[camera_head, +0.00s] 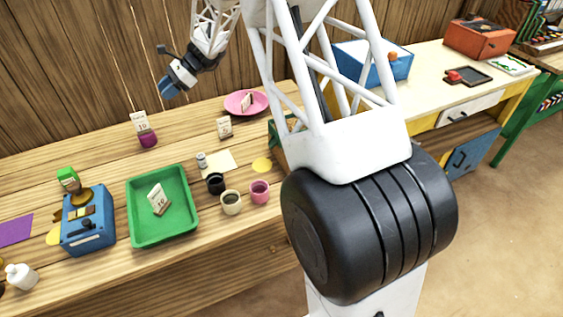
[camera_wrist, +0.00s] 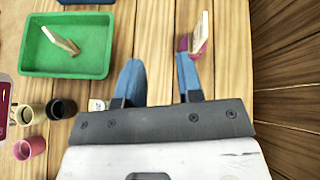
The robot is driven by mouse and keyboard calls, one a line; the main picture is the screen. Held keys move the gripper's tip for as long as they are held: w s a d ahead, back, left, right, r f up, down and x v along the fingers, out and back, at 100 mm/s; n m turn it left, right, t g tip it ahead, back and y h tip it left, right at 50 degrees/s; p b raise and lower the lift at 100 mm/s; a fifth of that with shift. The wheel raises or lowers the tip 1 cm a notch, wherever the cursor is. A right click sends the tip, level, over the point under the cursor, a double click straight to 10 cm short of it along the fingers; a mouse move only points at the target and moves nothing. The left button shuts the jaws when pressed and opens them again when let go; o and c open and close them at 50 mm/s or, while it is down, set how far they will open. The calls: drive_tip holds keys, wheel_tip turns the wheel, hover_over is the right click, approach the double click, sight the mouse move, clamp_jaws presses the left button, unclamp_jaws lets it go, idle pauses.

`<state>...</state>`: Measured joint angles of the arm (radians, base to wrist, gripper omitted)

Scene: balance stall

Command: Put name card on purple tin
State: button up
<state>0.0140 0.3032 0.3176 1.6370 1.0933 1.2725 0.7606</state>
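The purple tin (camera_head: 148,140) stands near the back of the wooden stall table. A white name card (camera_head: 140,122) sits upright on top of it, slightly tilted. In the wrist view the card (camera_wrist: 201,31) and purple tin (camera_wrist: 184,43) show just beyond the right fingertip. My gripper (camera_head: 170,87) is raised above the table, up and right of the tin in the head view. In the wrist view my gripper (camera_wrist: 160,72) has its blue fingers apart with nothing between them. Other cards are in the green tray (camera_head: 137,228), on the table (camera_head: 224,128) and on the pink plate (camera_head: 246,101).
A blue box (camera_head: 88,234) with a scale-like top stands left of the tray. A black cup (camera_head: 215,186), a cream cup (camera_head: 231,205) and a pink cup (camera_head: 260,194) stand right of it. Bare table surrounds the purple tin. A wooden wall (camera_head: 60,60) rises behind.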

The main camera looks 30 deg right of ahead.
drive_tip(key=s+d+r+n+h, duration=0.2)
drive_tip(key=s+r, duration=0.2)
drive_tip(key=s, duration=0.5)
drive_tip(key=s+d+r+n+h, duration=0.2)
drive_tip(key=s+r+n, duration=0.15)
drive_tip(key=s, duration=0.55)
drive_tip(key=s+d+r+n+h, duration=0.2)
drive_tip(key=s+r, duration=0.2)
drive_tip(key=s, duration=0.5)
drive_tip(key=s+d+f+n+t+h, duration=0.1)
drive_tip(key=s+d+n+h, duration=0.2)
drive_tip(key=s, duration=1.1)
drive_tip(key=s+d+n+t+h, duration=0.2)
drive_tip(key=s+d+n, duration=0.2)
drive_tip(key=s, duration=1)
drive_tip(key=shift+d+f+n+h, duration=0.35)
drive_tip(key=shift+d+f+h, duration=0.05)
drive_tip(key=shift+d, duration=0.2)
